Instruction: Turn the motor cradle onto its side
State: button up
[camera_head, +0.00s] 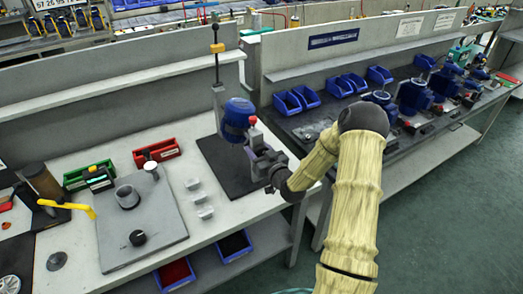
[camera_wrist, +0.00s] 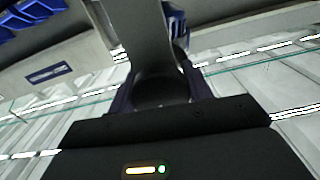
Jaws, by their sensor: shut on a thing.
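The motor cradle (camera_head: 219,98) is a grey upright stand over a black mat on the left bench. A blue motor (camera_head: 238,114) sits in its upper part, and a thin rod with a yellow band rises above. My gripper (camera_head: 261,148) is at the cradle's right side, just below the motor and a red knob (camera_head: 252,120). In the wrist view, my gripper's fingers (camera_wrist: 160,80) close around a dark rounded part at the end of a grey bar (camera_wrist: 153,35), which appears to belong to the cradle. The exact contact is hidden in the head view.
The black mat (camera_head: 230,178) has bare room in front of the cradle. Small grey blocks (camera_head: 199,198), a grey plate (camera_head: 150,238), red and green bins, and a yellow-handled tool (camera_head: 66,206) lie to the left. The right bench (camera_head: 430,150) holds blue bins and motors.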

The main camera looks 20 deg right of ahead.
jog(key=o, duration=1.4)
jog(key=shift+s+d, duration=0.15)
jog(key=shift+s, duration=0.4)
jog(key=s+d, duration=0.1)
jog(key=s, duration=0.4)
jog(key=s+d, duration=0.1)
jog(key=s, duration=0.4)
jog(key=s+d, duration=0.1)
jog(key=s, duration=0.5)
